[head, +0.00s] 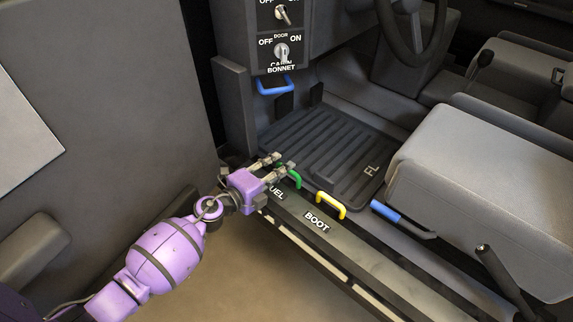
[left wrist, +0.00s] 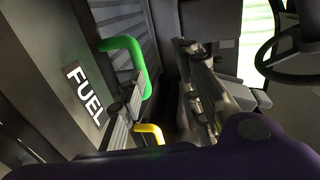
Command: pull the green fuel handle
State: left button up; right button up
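The green fuel handle (head: 294,178) is a bent bar on the door sill, beside the white FUEL label (head: 277,191). It also shows in the left wrist view (left wrist: 143,66), at left of centre. My left gripper (head: 283,161) is open, with its two fingers apart, close to the handle. In the left wrist view the left finger overlaps the handle's lower part, and the handle is not between the fingers (left wrist: 162,72). I cannot tell whether the finger touches it. Part of the handle is hidden behind the gripper in the head view. My right gripper is not in view.
A yellow handle (head: 331,205) by the BOOT label (head: 317,222) stands farther right on the sill. A blue-gripped lever (head: 386,211) is beside the seat (head: 470,170). A blue handle (head: 274,86) hangs under the switch panel (head: 280,38). A ribbed mat (head: 325,150) lies behind.

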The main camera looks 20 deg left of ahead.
pick_arm(q)
jog(key=v, duration=0.7)
jog(key=shift+s, duration=0.3)
jog(key=shift+r, duration=0.1)
